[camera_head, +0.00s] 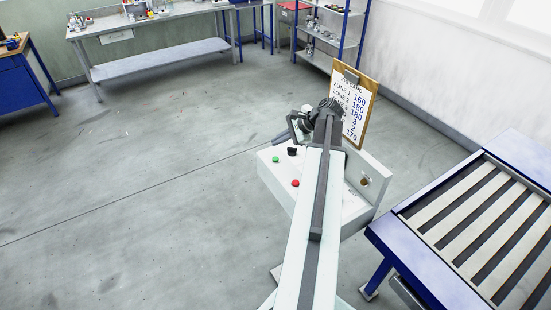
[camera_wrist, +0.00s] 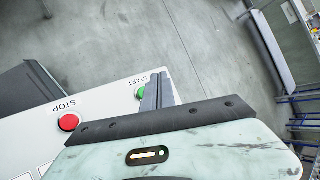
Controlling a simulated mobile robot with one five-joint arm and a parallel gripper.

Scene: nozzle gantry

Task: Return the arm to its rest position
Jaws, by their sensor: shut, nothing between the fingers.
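My arm reaches out over a white control box (camera_head: 333,205) in the head view. My gripper (camera_head: 284,136) is at the arm's far end, turned to the left above the box's back edge. In the wrist view my gripper's fingers (camera_wrist: 160,80) are together with nothing between them. They appear beside the green START button (camera_wrist: 141,94) and partly overlap it; I cannot tell whether they touch. The red STOP button (camera_wrist: 68,122) lies to the left. The head view also shows the green button (camera_head: 275,159), the red button (camera_head: 295,183) and a black knob (camera_head: 292,151).
A clipboard (camera_head: 357,105) with zone numbers stands behind the box, close to my wrist. A blue-framed roller conveyor (camera_head: 384,232) is at the right. A workbench (camera_head: 165,22) and a shelf rack (camera_head: 347,40) stand at the back. The floor (camera_head: 140,170) at the left is clear.

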